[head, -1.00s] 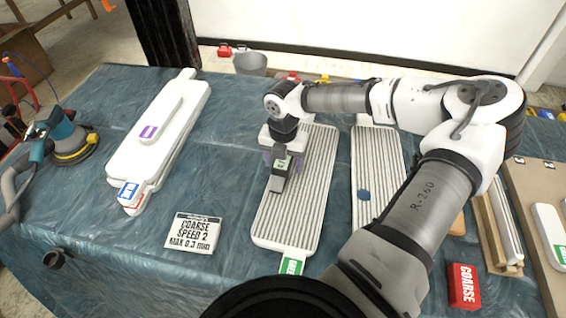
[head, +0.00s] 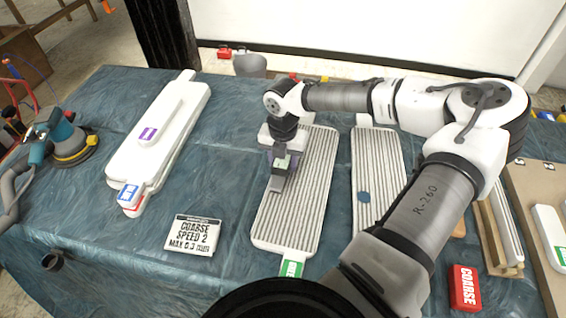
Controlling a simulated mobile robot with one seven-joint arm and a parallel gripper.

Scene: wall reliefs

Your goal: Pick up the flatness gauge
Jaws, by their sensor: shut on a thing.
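My gripper (head: 278,160) points down over the upper left part of a ribbed white panel (head: 318,165) in the head view. It is shut on a small dark grey block with a pale green face, which I take to be the flatness gauge (head: 280,178). The fingers partly hide the gauge. I cannot tell whether its lower end touches the ribs or hangs just above them.
A second ribbed panel (head: 375,150) lies to the right, partly behind my arm. Smooth white panels (head: 180,125) are stacked at left, beside a sander (head: 68,140). A printed card (head: 194,235) and a red COARSE block (head: 465,287) lie near the front.

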